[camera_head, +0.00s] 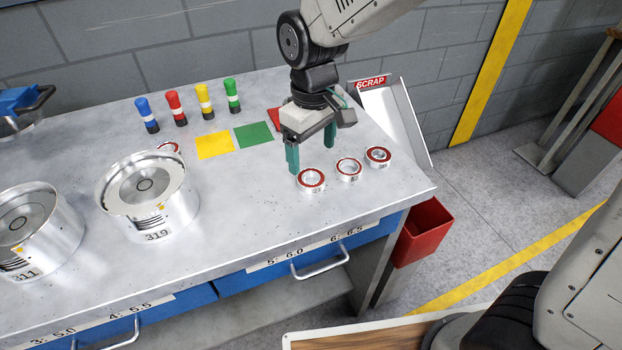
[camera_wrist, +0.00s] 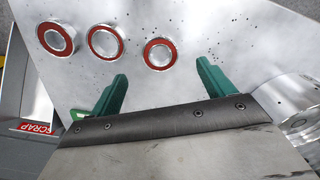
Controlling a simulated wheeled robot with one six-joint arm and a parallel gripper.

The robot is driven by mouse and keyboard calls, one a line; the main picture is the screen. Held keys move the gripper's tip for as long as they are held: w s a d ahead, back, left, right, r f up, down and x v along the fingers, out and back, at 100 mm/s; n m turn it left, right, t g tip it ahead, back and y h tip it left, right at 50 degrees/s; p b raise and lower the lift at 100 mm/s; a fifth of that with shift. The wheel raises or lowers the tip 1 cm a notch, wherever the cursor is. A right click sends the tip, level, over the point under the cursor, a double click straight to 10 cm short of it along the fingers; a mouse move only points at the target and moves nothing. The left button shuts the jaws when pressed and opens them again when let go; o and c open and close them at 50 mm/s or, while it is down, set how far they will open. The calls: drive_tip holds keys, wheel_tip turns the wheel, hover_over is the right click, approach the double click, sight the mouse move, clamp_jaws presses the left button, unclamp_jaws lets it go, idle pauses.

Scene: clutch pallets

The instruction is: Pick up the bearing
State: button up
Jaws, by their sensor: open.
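Three bearings with red rings and silver rims stand in a row on the metal table (camera_head: 262,217), near its right end. In the head view they are the left bearing (camera_head: 311,180), the middle bearing (camera_head: 348,169) and the right bearing (camera_head: 378,157). In the wrist view they show as one bearing (camera_wrist: 160,54) ahead of the space between my fingers, a second (camera_wrist: 105,41) and a third (camera_wrist: 58,40) farther left. My gripper (camera_head: 311,156) has green fingers, spread wide and empty. It is above the table, just behind the left bearing; I see no contact.
Another bearing (camera_head: 169,147) lies partly hidden behind the drum marked 319 (camera_head: 150,197). A second drum (camera_head: 32,232) stands at the left. Coloured pegs (camera_head: 204,98) and yellow and green squares (camera_head: 253,134) lie at the back. A SCRAP chute (camera_head: 402,115) and red bin (camera_head: 424,231) are right.

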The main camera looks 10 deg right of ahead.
sight(311, 172)
wheel_tip(311, 172, down, 7)
drive_tip(key=shift+w+a, duration=0.15)
drive_tip(key=c, duration=1.2)
